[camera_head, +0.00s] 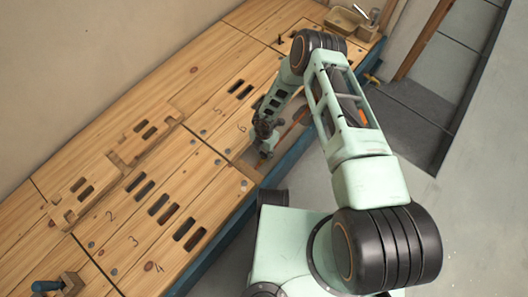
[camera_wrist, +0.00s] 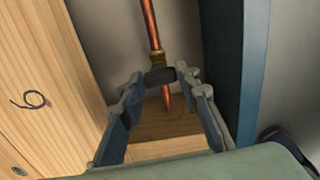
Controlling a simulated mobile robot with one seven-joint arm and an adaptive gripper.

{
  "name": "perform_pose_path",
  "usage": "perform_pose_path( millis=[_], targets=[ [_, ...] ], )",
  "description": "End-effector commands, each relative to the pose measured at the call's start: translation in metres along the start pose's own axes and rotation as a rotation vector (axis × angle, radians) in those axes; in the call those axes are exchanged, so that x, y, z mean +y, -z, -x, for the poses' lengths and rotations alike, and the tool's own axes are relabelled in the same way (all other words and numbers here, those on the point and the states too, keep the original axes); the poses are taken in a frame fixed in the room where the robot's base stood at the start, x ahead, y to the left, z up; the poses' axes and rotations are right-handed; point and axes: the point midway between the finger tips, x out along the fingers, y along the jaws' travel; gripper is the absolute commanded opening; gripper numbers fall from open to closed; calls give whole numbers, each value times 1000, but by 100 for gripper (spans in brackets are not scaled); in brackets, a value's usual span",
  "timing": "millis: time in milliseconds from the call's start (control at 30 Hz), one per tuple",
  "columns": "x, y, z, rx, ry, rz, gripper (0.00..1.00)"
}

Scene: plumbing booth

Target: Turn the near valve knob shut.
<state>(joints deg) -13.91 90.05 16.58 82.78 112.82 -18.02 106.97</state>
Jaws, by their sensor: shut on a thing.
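The valve knob (camera_wrist: 160,76) is a dark block in front of a brass fitting (camera_wrist: 157,56) on a copper pipe (camera_wrist: 149,22), in the upper middle of the wrist view. My gripper (camera_wrist: 161,79) has one finger on each side of the knob, with the fingertips closed on it. In the head view my gripper (camera_head: 265,147) reaches down into a gap at the bench's right edge. The arm hides the knob there. The copper pipe shows there as a short orange line (camera_head: 294,123). I cannot tell how far the knob is turned.
The wooden bench (camera_head: 215,75) has slotted panels with numbers. A panel marked 6 (camera_wrist: 60,130) borders the gap at left, and a blue-grey rail (camera_wrist: 245,70) borders it at right. A clamp with a blue handle (camera_head: 60,286) lies front left. A basin (camera_head: 343,20) stands far back.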

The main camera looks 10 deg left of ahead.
Motion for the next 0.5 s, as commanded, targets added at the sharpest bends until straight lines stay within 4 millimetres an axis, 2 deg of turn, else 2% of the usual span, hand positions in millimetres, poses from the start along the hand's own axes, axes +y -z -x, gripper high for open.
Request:
perform_pose_path(
  millis=[500],
  targets=[
    [1, -1, 0, -1, -2, -79, 6]
  ],
)
